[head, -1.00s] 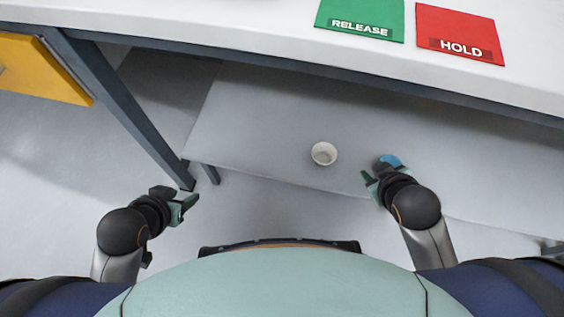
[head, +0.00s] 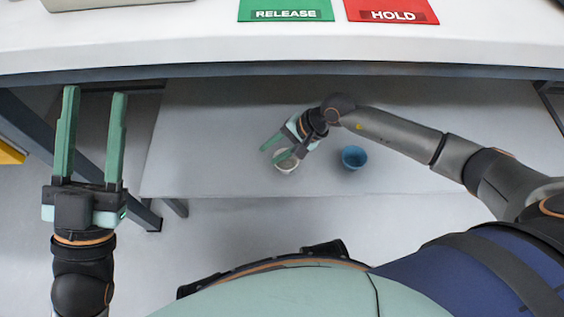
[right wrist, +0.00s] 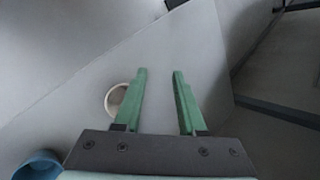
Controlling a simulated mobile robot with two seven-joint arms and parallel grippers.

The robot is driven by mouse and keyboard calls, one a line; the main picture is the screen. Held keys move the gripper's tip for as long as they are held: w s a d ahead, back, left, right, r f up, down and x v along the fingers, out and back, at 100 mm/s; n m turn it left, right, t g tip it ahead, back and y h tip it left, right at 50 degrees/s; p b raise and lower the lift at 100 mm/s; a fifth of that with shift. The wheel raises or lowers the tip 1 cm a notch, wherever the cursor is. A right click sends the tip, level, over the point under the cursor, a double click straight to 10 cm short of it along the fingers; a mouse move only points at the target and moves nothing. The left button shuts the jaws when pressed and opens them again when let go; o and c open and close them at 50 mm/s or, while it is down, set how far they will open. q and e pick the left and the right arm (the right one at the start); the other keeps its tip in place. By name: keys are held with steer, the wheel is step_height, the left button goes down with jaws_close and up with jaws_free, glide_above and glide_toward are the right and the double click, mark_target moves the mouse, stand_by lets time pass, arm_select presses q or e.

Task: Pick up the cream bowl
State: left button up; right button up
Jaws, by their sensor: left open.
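The cream bowl (head: 288,166) sits upright on the low grey shelf under the white table, partly hidden by a finger of my right gripper. My right gripper (head: 270,157) is open and reaches over the shelf, its fingers pointing left, right by the bowl. In the right wrist view the bowl (right wrist: 115,98) lies outside the left finger and partly behind it, not between the open fingers (right wrist: 160,72). I cannot tell whether the finger touches it. My left gripper (head: 95,95) is open and empty, at the far left in front of the table's edge.
A blue bowl (head: 354,157) stands on the shelf (head: 210,150) just right of the cream bowl, below my right forearm; it also shows in the right wrist view (right wrist: 38,166). Green RELEASE (head: 286,12) and red HOLD (head: 391,13) pads lie on the table above. The shelf's left part is clear.

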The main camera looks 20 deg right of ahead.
mark_target(297, 162)
steer(key=w+d+f+n+h, duration=0.1)
steer(key=d+f+n+h, duration=0.3)
steer(key=d, duration=0.6)
steer(key=shift+m+g+h, duration=0.4)
steer(key=shift+m, duration=0.1)
steer(key=b+x, duration=0.3)
steer(key=x, duration=0.3)
steer(key=b+x, duration=0.3)
steer(key=x, duration=0.2)
steer(key=shift+a+f, duration=0.15)
steer(key=shift+f, duration=0.15)
arm_select(q)
steer(key=s+f+m+h, duration=0.1)
steer(key=d+f+m+h, duration=0.1)
steer(key=s+f+m+h, duration=0.1)
steer(key=f, duration=0.1)
steer(key=shift+s+d, duration=0.25)
steer(key=shift+s, duration=0.05)
arm_select(e)
jaws_close()
arm_select(q)
steer(key=shift+f, duration=0.1)
arm_select(e)
steer(key=shift+w, duration=0.1)
